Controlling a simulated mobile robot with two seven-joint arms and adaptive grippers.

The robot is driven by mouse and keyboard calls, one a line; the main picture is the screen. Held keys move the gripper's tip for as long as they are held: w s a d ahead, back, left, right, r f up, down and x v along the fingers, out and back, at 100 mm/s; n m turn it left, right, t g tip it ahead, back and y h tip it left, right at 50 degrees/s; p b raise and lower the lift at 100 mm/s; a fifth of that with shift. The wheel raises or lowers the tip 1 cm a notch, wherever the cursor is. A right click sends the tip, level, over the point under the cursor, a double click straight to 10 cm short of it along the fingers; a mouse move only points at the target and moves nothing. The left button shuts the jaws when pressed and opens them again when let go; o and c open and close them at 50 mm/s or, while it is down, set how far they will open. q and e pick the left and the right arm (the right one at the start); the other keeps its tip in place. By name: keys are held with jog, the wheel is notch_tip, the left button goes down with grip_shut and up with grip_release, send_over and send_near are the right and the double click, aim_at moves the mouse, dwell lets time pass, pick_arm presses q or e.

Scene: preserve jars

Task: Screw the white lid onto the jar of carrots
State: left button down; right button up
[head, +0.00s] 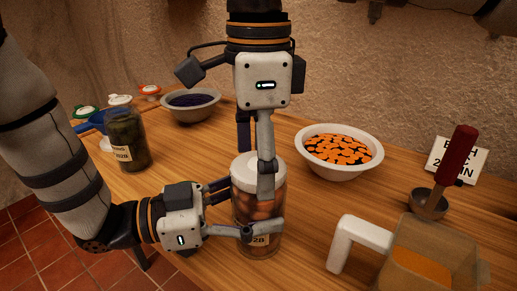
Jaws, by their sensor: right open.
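The jar of carrots (243,209) stands upright on the wooden table, with orange pieces behind its glass and a label low on its front. The white lid (242,170) sits on its mouth and looks level; how far it is threaded cannot be seen. My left gripper (236,212) comes in from the left and is shut on the jar's body, one finger across the front, the other partly hidden behind. My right gripper (256,168) points down from above, open, with its fingers on either side of the lid; the far finger is partly hidden.
A bowl of carrot slices (372,175) is right of the jar. A ladle (428,202), a sign (470,160), a white-handled container (362,232) and an open box (440,245) stand farther right. A dark green jar (128,140), several lids and a dark-filled bowl (205,112) are at left.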

jog(key=c, duration=1.2)
jog(key=o, duration=1.4)
notch_tip(320, 180, up, 12)
jog(key=shift+r, duration=0.1)
pick_arm(q)
jog(key=shift+c, duration=1.6)
grip_release()
